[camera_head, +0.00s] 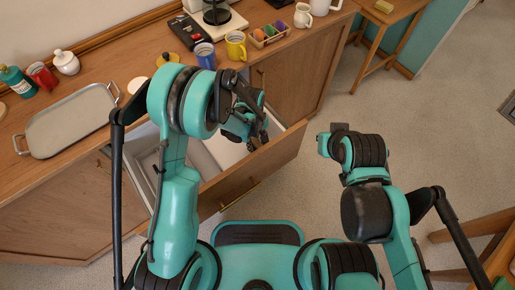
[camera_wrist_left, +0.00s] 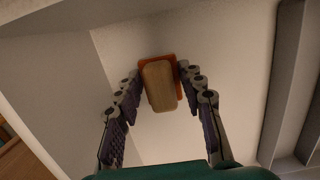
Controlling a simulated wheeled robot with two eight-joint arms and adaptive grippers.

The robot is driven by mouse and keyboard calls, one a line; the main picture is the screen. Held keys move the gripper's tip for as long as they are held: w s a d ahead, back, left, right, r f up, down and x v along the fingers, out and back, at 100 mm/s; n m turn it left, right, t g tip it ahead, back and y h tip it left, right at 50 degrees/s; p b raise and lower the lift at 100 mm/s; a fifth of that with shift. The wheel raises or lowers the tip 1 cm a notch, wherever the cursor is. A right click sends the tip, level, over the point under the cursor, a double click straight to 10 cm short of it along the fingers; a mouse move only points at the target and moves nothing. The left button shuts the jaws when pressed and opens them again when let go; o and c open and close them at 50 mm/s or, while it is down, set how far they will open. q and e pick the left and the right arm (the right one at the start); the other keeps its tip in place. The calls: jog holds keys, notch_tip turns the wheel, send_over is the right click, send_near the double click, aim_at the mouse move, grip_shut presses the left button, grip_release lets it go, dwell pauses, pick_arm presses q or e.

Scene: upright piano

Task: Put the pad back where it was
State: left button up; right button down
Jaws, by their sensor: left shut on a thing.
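The pad (camera_wrist_left: 160,84), tan with an orange layer, is between the fingertips of my left gripper (camera_wrist_left: 161,83) in the left wrist view. The gripper is shut on it, with the pale drawer interior (camera_wrist_left: 130,50) beyond. In the head view my left gripper (camera_head: 250,128) is over the open wooden drawer (camera_head: 255,165), and the pad cannot be made out there. A small wooden holder (camera_head: 258,44) with orange, green and purple pieces stands on the counter. My right gripper (camera_head: 325,142) is out over the floor, and its fingers are not clear.
The counter also bears a blue mug (camera_head: 205,55), a yellow mug (camera_head: 236,45), a coffee maker (camera_head: 216,18) and a metal tray (camera_head: 70,120). A small wooden stand (camera_head: 388,15) is at the upper right. Carpet lies open between it and the drawer.

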aim_at(255, 141)
pick_arm(q)
notch_tip(255, 141, down, 2)
jog(key=shift+f+b, duration=0.25)
jog(key=shift+b, duration=0.15)
jog(key=shift+r, duration=0.1)
jog(key=o, duration=1.1)
jog(key=r+p, duration=0.1)
jog(key=r, duration=0.2)
jog(key=r+p, duration=0.2)
jog(key=r, duration=0.2)
jog(key=w+r+p, duration=0.1)
jog(key=r, duration=0.2)
jog(key=shift+a+r+p, duration=0.3)
jog(key=shift+a, duration=0.1)
jog(key=shift+w+a+r, duration=0.1)
jog(key=shift+r, duration=0.7)
